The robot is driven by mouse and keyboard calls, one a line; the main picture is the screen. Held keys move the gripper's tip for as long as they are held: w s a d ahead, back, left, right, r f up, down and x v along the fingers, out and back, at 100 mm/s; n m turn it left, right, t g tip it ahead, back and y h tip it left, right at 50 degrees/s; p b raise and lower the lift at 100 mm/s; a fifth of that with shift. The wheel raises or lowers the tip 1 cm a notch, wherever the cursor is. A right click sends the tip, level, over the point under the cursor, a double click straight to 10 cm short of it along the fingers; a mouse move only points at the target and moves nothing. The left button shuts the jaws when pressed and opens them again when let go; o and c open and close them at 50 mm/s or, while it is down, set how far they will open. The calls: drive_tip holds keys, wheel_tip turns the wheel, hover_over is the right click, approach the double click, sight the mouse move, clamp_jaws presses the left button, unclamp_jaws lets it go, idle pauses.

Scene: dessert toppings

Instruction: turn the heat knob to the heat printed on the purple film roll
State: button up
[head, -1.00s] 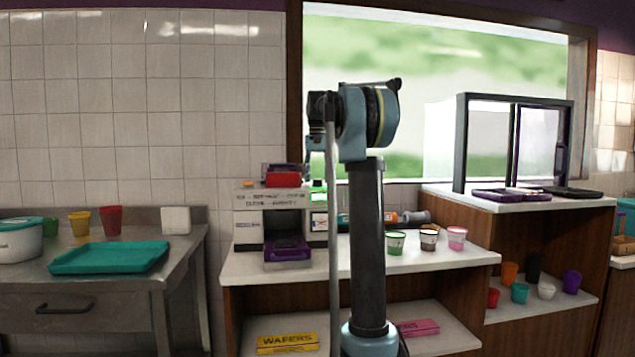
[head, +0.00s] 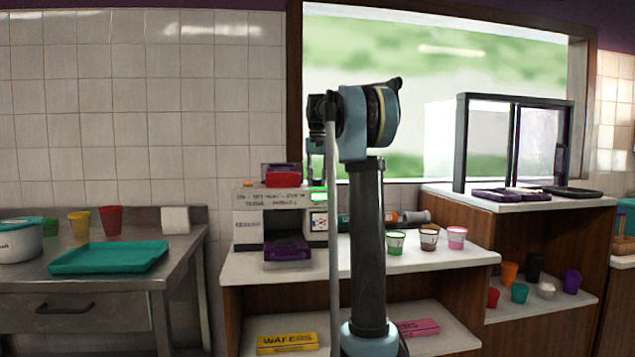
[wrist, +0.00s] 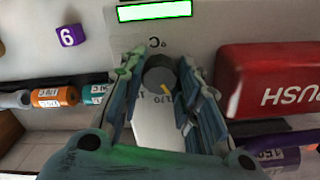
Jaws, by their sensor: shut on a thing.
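The heat knob (wrist: 160,76) is a dark round knob with a yellow mark on the white front of the machine (head: 245,217). My gripper (wrist: 160,82) is shut on it, with one finger on each side, in the wrist view. A "°C" sign stands above the knob and scale numbers, one like 170, below it. The purple film roll (wrist: 295,158) is at the lower right of the wrist view, partly hidden; its pale label seems to read 150, but is small.
A red PUSH block (wrist: 270,80) is right of the knob. A lit green display (wrist: 155,11) is above. Orange (wrist: 50,97) and teal (wrist: 96,91) rolls and a purple cube marked 6 (wrist: 68,36) are left. Several cups, including a pink one (head: 456,238), stand on the counter.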

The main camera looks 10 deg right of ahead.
drive_tip(key=n, duration=0.3)
drive_tip(key=shift+n, duration=0.3)
drive_tip(key=o, duration=1.1)
drive_tip(key=shift+c, duration=0.2)
wheel_tip(320, 180, up, 12)
idle(0.3)
